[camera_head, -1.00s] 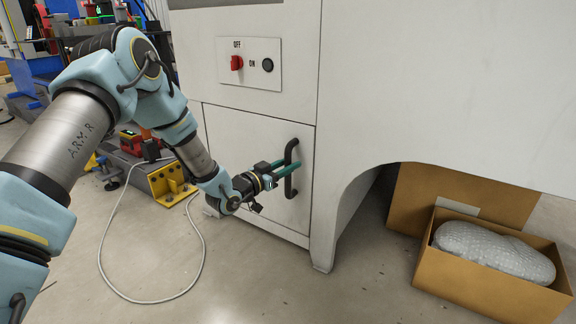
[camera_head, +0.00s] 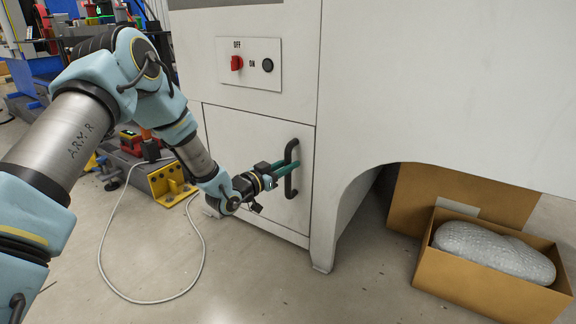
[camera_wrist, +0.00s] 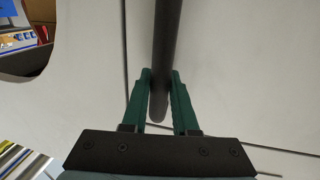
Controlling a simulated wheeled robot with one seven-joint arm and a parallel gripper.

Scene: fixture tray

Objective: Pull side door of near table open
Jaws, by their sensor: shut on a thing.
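The near table is a large white cabinet-like body (camera_head: 430,80). Its side door (camera_head: 240,150) is a flat white panel, flush in its frame with thin seams around it. A dark vertical bar handle (camera_head: 291,152) is fixed near the door's right edge. My gripper (camera_head: 292,167) has green fingers and is shut on the handle at about mid-height. In the wrist view the two green fingers (camera_wrist: 160,90) press on both sides of the dark handle (camera_wrist: 166,45), close to its end. The door seam shows as a dark line beside it.
A panel with a red switch (camera_head: 237,63) sits above the door. An open cardboard box (camera_head: 480,275) holding a grey padded item stands at right. The floor before the door is mostly clear.

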